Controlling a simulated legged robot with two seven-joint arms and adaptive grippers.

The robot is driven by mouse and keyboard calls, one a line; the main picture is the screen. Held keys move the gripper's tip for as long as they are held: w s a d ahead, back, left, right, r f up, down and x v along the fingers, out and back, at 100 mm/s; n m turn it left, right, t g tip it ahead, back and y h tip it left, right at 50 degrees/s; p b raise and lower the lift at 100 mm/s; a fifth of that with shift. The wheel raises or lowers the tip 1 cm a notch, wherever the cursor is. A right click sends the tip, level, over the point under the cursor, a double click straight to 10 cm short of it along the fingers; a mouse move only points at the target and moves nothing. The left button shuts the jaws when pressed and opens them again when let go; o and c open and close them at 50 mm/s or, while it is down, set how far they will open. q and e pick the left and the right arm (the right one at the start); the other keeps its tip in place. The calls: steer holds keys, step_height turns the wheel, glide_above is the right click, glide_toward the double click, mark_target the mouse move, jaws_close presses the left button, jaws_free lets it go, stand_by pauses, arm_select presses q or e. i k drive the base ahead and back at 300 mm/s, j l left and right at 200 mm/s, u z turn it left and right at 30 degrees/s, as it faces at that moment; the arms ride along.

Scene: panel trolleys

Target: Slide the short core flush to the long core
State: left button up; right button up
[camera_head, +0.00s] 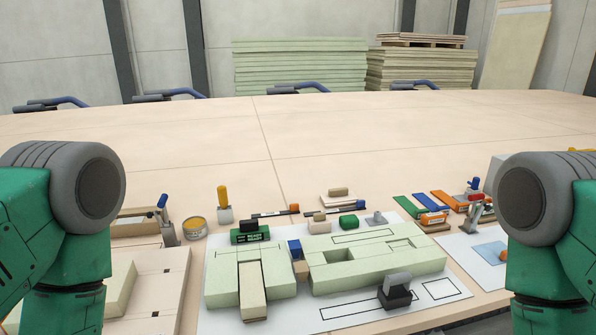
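The short core (222,280) is a pale green block on a white sheet in front of me. A pale wooden bar (252,285) lies across its middle. The long core (375,267) is a longer pale green block to its right, with a rectangular recess and a smaller outlined patch on top. A narrow gap separates the two cores. A small blue block (294,247) and a tan block (301,270) sit at the gap. Both my green arms show at the left and right edges, but neither gripper is in view.
A black block with a grey upright plate (395,290) stands at the long core's front edge. A green-black block (250,233) sits behind the short core. A yellow-handled tool (224,203) and a tin (195,228) stand behind left. The far table is clear.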

mark_target(120, 287)
steer(key=u, duration=1.25)
